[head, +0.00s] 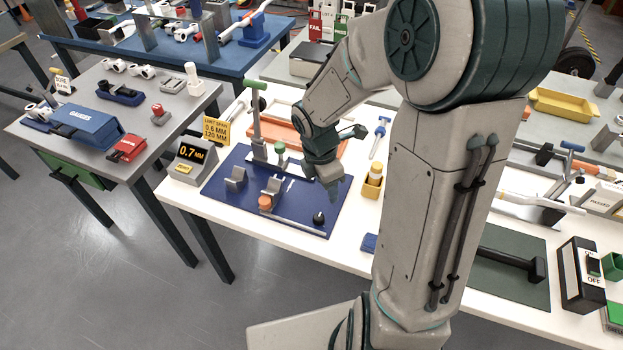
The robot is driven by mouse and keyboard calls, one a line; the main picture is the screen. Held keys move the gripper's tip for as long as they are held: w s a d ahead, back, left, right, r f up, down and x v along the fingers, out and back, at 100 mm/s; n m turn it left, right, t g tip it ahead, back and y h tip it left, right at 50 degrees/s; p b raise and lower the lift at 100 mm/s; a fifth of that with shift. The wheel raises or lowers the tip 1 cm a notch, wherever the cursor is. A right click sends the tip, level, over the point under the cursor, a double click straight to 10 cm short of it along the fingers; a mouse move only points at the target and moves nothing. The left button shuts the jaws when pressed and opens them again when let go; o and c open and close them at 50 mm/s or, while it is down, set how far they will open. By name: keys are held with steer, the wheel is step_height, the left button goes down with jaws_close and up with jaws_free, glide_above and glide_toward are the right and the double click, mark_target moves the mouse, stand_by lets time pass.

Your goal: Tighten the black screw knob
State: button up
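A small round black knob (319,217) sits near the front right corner of the blue plate (222,208). I take it to be the black screw knob; its thread is not visible. My gripper (334,190) points down above the right part of the plate, a little above and to the right of the black knob in the picture. The gripper looks apart from the knob. Its fingertips are small and dark here, so I cannot tell whether they are open or shut.
The plate also carries grey V-blocks (236,180), an orange knob (265,202), a rod (298,226) and an upright post (256,120). A gauge display reading 0.7 MM (191,153) stands left. A yellow bottle (373,180) stands right of the plate.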

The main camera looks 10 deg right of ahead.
mark_target(319, 217)
steer(key=f+n, duration=0.2)
steer(key=f, duration=0.3)
steer(key=w+f+n, duration=0.1)
steer(key=f+n, duration=0.1)
steer(key=f, duration=0.3)
steer(key=w+a+f+n+y+p, duration=0.1)
steer(key=f+n, duration=0.1)
steer(key=f, duration=0.3)
steer(key=shift+w+f+n, duration=0.1)
steer(key=shift+f+n, duration=0.15)
steer(key=shift+n, duration=0.05)
steer(key=c, duration=1)
